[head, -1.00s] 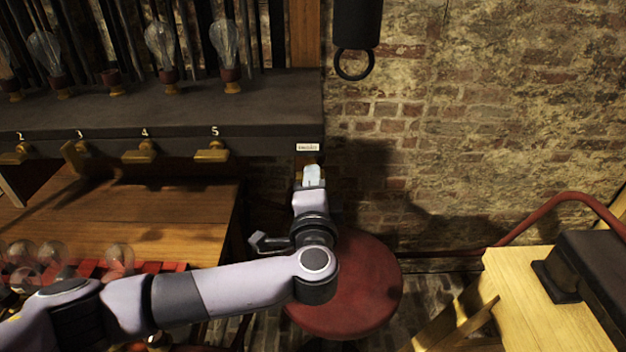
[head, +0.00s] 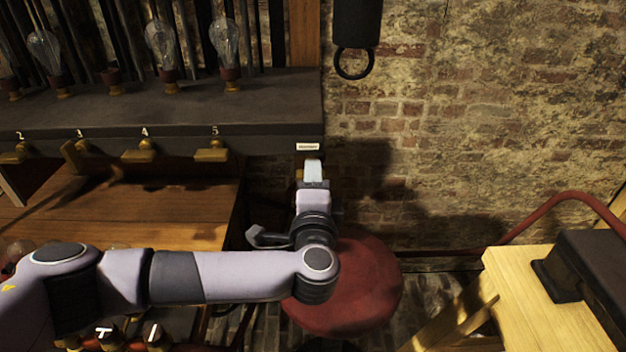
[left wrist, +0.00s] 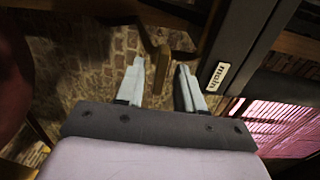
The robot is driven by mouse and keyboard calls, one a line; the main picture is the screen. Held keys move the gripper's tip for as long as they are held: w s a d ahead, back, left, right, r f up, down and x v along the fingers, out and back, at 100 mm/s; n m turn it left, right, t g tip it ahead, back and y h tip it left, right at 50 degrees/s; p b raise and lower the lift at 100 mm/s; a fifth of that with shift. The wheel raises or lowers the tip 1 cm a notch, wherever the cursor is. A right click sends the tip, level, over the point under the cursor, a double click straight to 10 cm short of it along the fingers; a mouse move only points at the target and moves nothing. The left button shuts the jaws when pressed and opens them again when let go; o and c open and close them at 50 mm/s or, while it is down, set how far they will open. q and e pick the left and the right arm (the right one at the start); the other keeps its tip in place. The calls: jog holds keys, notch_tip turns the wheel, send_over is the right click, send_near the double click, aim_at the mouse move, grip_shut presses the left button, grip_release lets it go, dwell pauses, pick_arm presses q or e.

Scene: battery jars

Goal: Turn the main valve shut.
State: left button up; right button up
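The main valve's brass lever (left wrist: 160,68) shows in the left wrist view, beside the shelf edge with the "main" label (left wrist: 216,78). My left gripper (left wrist: 163,80) is open, with one pale finger on each side of the lever's lower end. I cannot tell whether either finger touches it. In the head view my left gripper (head: 313,172) is just below the label plate (head: 307,147), and it hides most of the valve. My right gripper is not in view.
Several numbered brass valves (head: 211,154) line the shelf front to the left, with glass bulbs (head: 224,45) above. A round red stool (head: 350,290) stands below my left arm. A pale wooden table (head: 535,300) is at the right, before a brick wall.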

pick_arm(q)
jog(key=s, duration=0.7)
dwell(0.4)
jog(key=shift+s, duration=0.1)
